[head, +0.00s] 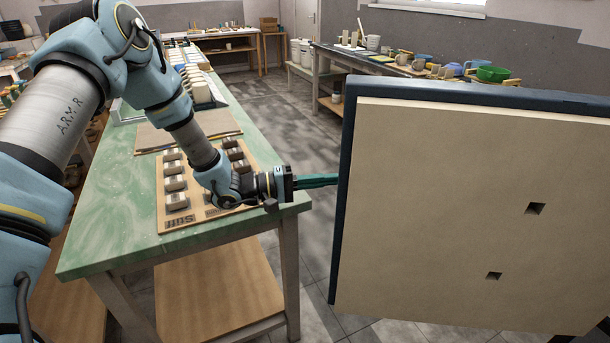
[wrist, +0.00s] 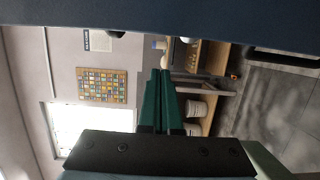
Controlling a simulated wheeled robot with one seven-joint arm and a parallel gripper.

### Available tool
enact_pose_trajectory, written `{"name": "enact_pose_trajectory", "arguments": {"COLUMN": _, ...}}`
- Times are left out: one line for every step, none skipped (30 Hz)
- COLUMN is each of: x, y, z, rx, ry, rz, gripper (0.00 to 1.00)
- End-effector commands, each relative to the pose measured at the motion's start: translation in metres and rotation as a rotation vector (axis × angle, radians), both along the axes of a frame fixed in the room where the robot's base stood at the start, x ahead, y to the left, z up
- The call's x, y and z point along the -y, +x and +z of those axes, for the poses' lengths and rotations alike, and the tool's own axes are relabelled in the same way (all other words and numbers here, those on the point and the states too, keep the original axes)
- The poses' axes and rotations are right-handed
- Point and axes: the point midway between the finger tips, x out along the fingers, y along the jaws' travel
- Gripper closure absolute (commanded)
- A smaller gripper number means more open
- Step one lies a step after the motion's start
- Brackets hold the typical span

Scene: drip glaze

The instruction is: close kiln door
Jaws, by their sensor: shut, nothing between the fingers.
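The kiln door (head: 465,200) fills the right of the head view, standing open with its cream inner face and two small square holes towards me. Its dark blue outer shell (head: 347,170) shows along the left and top edges. My gripper (head: 336,180) has green fingers, shut and empty, pointing right at the door's left edge. The fingertips end at or just behind that edge; I cannot tell whether they touch. In the wrist view the shut fingers (wrist: 160,74) show in the middle, and a dark blue band, probably the door, crosses the top. The kiln body is not in view.
A green-topped table (head: 110,225) stands at the left under my arm, holding a wooden board (head: 226,206) with several small blocks. A back bench (head: 395,68) carries bowls and pots. Grey floor (head: 290,125) is clear between table and door.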

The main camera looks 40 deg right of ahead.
Motion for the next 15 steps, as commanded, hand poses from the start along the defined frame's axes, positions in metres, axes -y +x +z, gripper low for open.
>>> {"name": "enact_pose_trajectory", "arguments": {"x": 0.009, "y": -0.007, "z": 0.004, "rx": 0.0, "ry": 0.0, "rz": -0.003, "gripper": 1.0}}
{"name": "enact_pose_trajectory", "arguments": {"x": 0.014, "y": -0.01, "z": 0.004, "rx": 0.0, "ry": 0.0, "rz": -0.003, "gripper": 1.0}}
{"name": "enact_pose_trajectory", "arguments": {"x": 0.012, "y": -0.013, "z": 0.004, "rx": -0.001, "ry": 0.003, "rz": 0.0, "gripper": 1.0}}
{"name": "enact_pose_trajectory", "arguments": {"x": 0.006, "y": -0.015, "z": 0.005, "rx": -0.003, "ry": 0.004, "rz": 0.001, "gripper": 1.0}}
{"name": "enact_pose_trajectory", "arguments": {"x": 0.002, "y": -0.018, "z": 0.004, "rx": -0.003, "ry": 0.004, "rz": 0.001, "gripper": 1.0}}
{"name": "enact_pose_trajectory", "arguments": {"x": -0.002, "y": -0.022, "z": 0.004, "rx": -0.003, "ry": 0.003, "rz": 0.002, "gripper": 1.0}}
{"name": "enact_pose_trajectory", "arguments": {"x": -0.005, "y": -0.024, "z": 0.004, "rx": -0.003, "ry": 0.003, "rz": 0.001, "gripper": 1.0}}
{"name": "enact_pose_trajectory", "arguments": {"x": -0.008, "y": -0.026, "z": 0.003, "rx": -0.002, "ry": 0.004, "rz": 0.001, "gripper": 1.0}}
{"name": "enact_pose_trajectory", "arguments": {"x": -0.011, "y": -0.028, "z": 0.003, "rx": -0.001, "ry": 0.003, "rz": 0.001, "gripper": 1.0}}
{"name": "enact_pose_trajectory", "arguments": {"x": -0.012, "y": -0.03, "z": 0.002, "rx": -0.001, "ry": 0.003, "rz": 0.001, "gripper": 1.0}}
{"name": "enact_pose_trajectory", "arguments": {"x": -0.014, "y": -0.031, "z": 0.002, "rx": -0.001, "ry": 0.003, "rz": 0.001, "gripper": 1.0}}
{"name": "enact_pose_trajectory", "arguments": {"x": -0.016, "y": -0.032, "z": 0.001, "rx": 0.0, "ry": 0.002, "rz": 0.001, "gripper": 1.0}}
{"name": "enact_pose_trajectory", "arguments": {"x": -0.016, "y": -0.033, "z": 0.001, "rx": 0.001, "ry": 0.001, "rz": 0.001, "gripper": 1.0}}
{"name": "enact_pose_trajectory", "arguments": {"x": -0.017, "y": -0.033, "z": 0.001, "rx": 0.001, "ry": 0.001, "rz": 0.002, "gripper": 1.0}}
{"name": "enact_pose_trajectory", "arguments": {"x": -0.017, "y": -0.033, "z": 0.001, "rx": 0.001, "ry": 0.0, "rz": 0.002, "gripper": 1.0}}
